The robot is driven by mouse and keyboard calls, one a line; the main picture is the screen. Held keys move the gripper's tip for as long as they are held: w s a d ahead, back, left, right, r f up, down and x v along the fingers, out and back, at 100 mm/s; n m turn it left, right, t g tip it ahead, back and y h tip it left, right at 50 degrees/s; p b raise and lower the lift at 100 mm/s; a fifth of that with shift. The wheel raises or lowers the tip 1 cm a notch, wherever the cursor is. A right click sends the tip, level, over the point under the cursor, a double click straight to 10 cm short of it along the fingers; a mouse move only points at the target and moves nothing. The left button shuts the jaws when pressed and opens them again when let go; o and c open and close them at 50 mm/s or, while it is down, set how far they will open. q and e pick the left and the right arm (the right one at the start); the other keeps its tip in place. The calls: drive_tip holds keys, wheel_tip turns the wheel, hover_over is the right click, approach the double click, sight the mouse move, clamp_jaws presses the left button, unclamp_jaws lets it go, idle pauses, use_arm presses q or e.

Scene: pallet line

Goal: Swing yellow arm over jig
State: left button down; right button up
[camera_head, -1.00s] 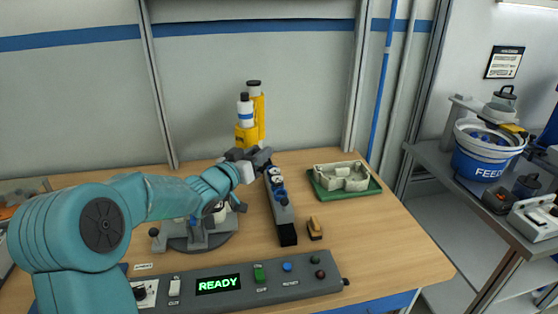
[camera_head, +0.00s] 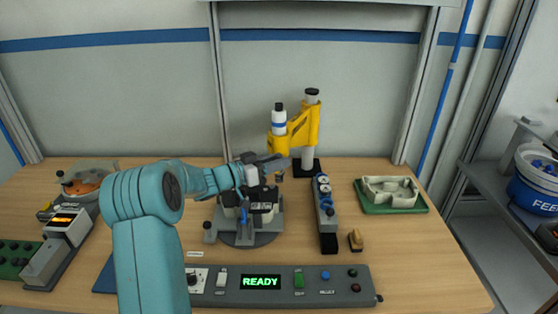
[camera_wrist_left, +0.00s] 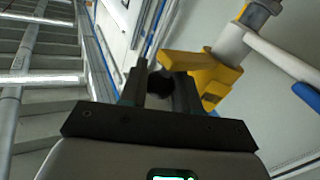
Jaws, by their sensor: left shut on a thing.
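My left gripper (camera_head: 272,166) is just below and in front of that end. In the left wrist view, its fingers (camera_wrist_left: 170,88) are shut on a dark round knob (camera_wrist_left: 172,82) beside the yellow arm (camera_wrist_left: 205,75). The jig (camera_head: 246,238) is a grey fixture on a round base, below my left gripper, which partly hides it. My right gripper is not in view.
A control panel reading READY (camera_head: 290,287) runs along the front. A grey rail with blue parts (camera_head: 327,228) stands right of the jig. A green tray with a pale part (camera_head: 412,206) lies farther right, with a small brown block (camera_head: 355,240) nearby. A device with an orange display (camera_head: 66,225) is at left.

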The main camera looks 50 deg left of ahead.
use_arm(q)
drive_tip(key=shift+r, duration=0.3)
drive_tip(key=c, duration=0.8)
unclamp_jaws()
drive_tip(key=shift+c, duration=0.2)
drive_tip(key=shift+f, duration=0.2)
drive_tip(key=s+a+b, duration=0.3)
drive_tip(key=s, duration=1.3)
drive_tip(key=shift+a, duration=0.1)
